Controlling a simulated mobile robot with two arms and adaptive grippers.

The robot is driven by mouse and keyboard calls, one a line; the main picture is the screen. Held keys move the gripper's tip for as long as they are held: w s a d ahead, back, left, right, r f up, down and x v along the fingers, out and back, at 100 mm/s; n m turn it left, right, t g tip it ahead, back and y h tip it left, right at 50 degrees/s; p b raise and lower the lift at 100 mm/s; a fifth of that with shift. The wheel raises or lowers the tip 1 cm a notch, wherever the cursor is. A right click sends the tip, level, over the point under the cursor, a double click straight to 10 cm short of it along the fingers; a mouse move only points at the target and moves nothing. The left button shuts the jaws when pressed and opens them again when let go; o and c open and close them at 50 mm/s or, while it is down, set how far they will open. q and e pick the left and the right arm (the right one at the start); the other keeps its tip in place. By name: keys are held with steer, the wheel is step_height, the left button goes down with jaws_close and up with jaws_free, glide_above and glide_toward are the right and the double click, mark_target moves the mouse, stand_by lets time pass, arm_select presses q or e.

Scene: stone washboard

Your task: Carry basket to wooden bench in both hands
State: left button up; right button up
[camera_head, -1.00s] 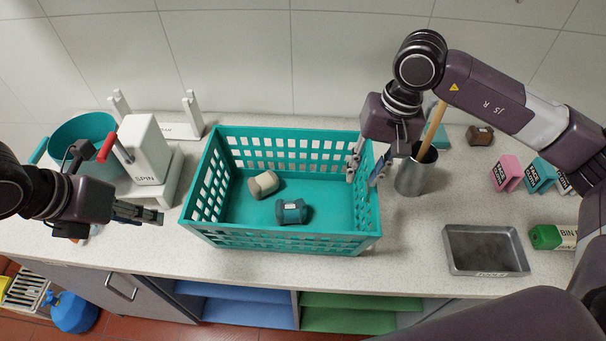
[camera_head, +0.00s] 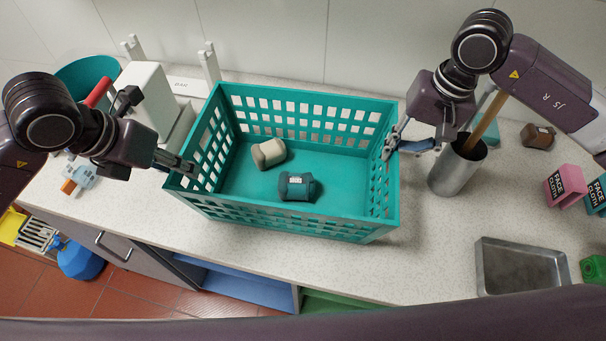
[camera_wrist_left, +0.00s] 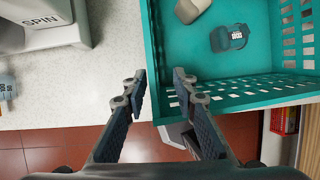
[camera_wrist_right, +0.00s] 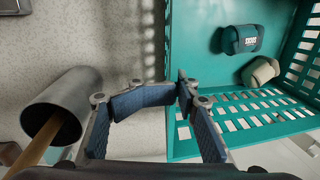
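The teal slotted basket (camera_head: 300,215) stands on the counter, with a beige bundle (camera_head: 268,153) and a dark teal labelled bundle (camera_head: 297,187) inside. My left gripper (camera_head: 182,166) is at the basket's left rim near the front corner. In the left wrist view its fingers (camera_wrist_left: 160,80) are apart, one on either side of the wall's edge. My right gripper (camera_head: 392,147) is at the right rim. In the right wrist view its fingertips (camera_wrist_right: 178,88) come close together on the basket's wall. The wooden bench is not identifiable in view.
A metal cup (camera_head: 457,170) with a wooden stick stands close right of the basket. A metal tray (camera_head: 520,268) and face-cloth boxes (camera_head: 566,186) lie further right. A white SPIN unit (camera_head: 146,95) stands behind my left gripper.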

mark_target(207, 189)
arm_select(q)
steer(key=shift+w+f, duration=0.1)
steer(key=shift+f, duration=0.05)
arm_select(e)
steer(key=shift+s+d+f, duration=0.1)
steer(key=shift+d, duration=0.05)
steer(key=shift+f, duration=0.1)
